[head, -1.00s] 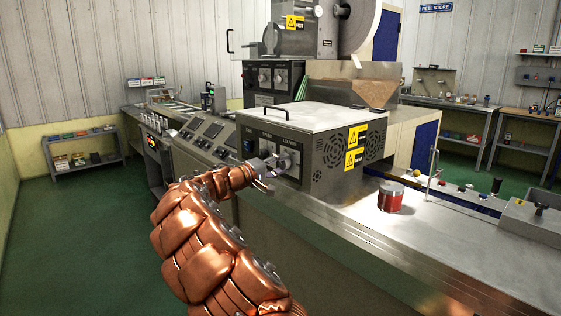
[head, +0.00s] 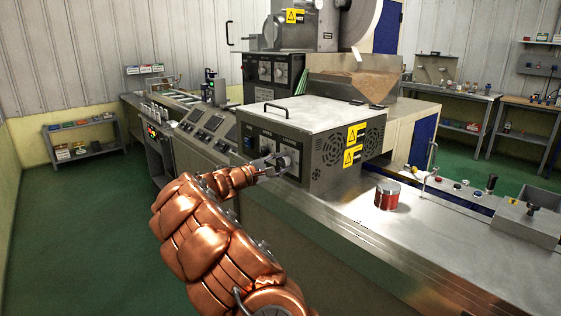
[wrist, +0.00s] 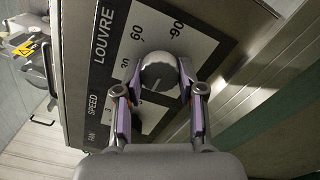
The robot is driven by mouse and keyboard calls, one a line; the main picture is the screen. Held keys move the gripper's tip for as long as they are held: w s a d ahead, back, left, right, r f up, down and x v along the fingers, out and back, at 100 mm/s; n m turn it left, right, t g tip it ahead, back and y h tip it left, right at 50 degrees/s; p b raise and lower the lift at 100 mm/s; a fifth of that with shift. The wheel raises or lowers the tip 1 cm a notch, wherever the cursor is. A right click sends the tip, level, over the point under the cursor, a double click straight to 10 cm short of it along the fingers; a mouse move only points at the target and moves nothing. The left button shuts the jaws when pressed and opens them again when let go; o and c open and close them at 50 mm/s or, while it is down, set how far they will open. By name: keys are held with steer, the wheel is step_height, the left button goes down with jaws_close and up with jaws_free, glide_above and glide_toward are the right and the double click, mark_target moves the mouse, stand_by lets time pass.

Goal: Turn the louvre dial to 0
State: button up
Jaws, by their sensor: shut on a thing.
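The louvre dial (wrist: 158,76) is a round grey knob on a dark panel marked LOUVRE, with 60 and 90 readable and a partly covered number that looks like 30. My gripper (wrist: 160,72) is shut on the dial, one finger on each side. A faint line shows on the knob's face, but the value it points to is unclear. The 0 mark is not visible. In the head view, my gripper (head: 277,164) is at the front of the grey control box (head: 310,118), and its fingers largely hide the dial.
FAN and SPEED labels (wrist: 92,105) sit beside LOUVRE on the panel. A handle (head: 273,107) stands on the box's lid. A red and silver can (head: 387,195) stands on the steel counter (head: 350,220) to the right. Green floor is open at the left.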

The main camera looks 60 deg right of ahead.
steer(key=shift+f, duration=0.1)
stand_by(0.3)
steer(key=o, duration=1.1)
steer(key=shift+o, duration=0.2)
steer(key=shift+a, duration=0.1)
steer(key=v, duration=1.1)
steer(key=shift+a, duration=0.4)
